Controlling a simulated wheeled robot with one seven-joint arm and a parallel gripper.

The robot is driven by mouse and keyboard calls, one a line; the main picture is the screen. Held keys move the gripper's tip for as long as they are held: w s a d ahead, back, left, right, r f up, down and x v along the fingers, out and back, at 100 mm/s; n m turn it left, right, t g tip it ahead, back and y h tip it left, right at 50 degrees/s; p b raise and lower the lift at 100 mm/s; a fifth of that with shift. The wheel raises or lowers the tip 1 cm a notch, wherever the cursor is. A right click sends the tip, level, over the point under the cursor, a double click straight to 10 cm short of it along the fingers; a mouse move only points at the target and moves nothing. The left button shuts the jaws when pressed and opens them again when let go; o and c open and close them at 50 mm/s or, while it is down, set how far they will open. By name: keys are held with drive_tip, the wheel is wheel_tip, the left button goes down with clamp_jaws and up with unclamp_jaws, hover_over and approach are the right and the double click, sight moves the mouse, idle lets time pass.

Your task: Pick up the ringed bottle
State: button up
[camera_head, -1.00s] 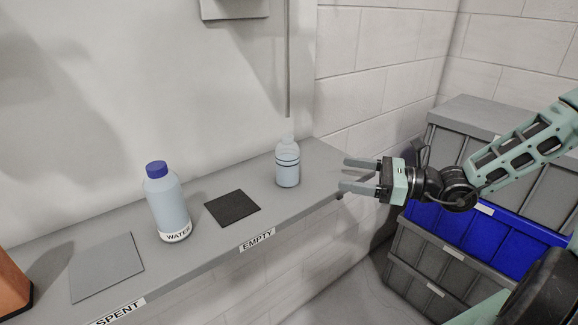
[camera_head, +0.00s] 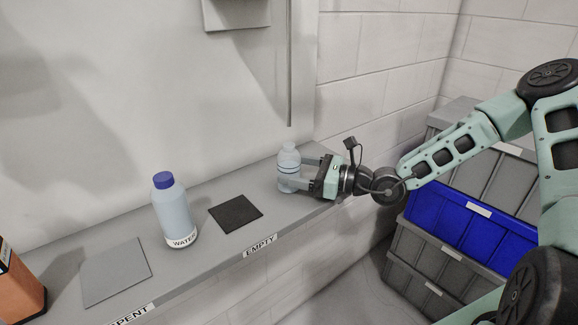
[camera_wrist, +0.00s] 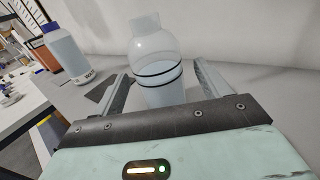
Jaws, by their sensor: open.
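The ringed bottle (camera_head: 289,160) is clear and pale with dark rings around its middle. It stands upright near the right end of the grey shelf (camera_head: 200,271). My gripper (camera_head: 292,174) is at the bottle from the right, with its fingers low along the bottle. In the wrist view the ringed bottle (camera_wrist: 157,62) stands between the two open fingers of my gripper (camera_wrist: 160,82). A gap shows between the right finger and the bottle; contact at the left finger I cannot tell.
A blue-capped water bottle (camera_head: 174,212) stands on the shelf left of a dark square pad (camera_head: 236,213). A lighter grey pad (camera_head: 115,271) and an orange object (camera_head: 20,287) are farther left. Grey and blue crates (camera_head: 468,214) are stacked at right. A wall rises behind the shelf.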

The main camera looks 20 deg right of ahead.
sight(282, 166)
drive_tip(key=p+x, duration=0.1)
drive_tip(key=x, duration=0.2)
drive_tip(key=shift+w+a+r, duration=0.1)
drive_tip(key=shift+w+a, duration=0.1)
drive_tip(key=shift+a, duration=0.05)
drive_tip(key=c, duration=1.3)
drive_tip(key=shift+o, duration=0.2)
drive_tip(key=shift+r, duration=0.1)
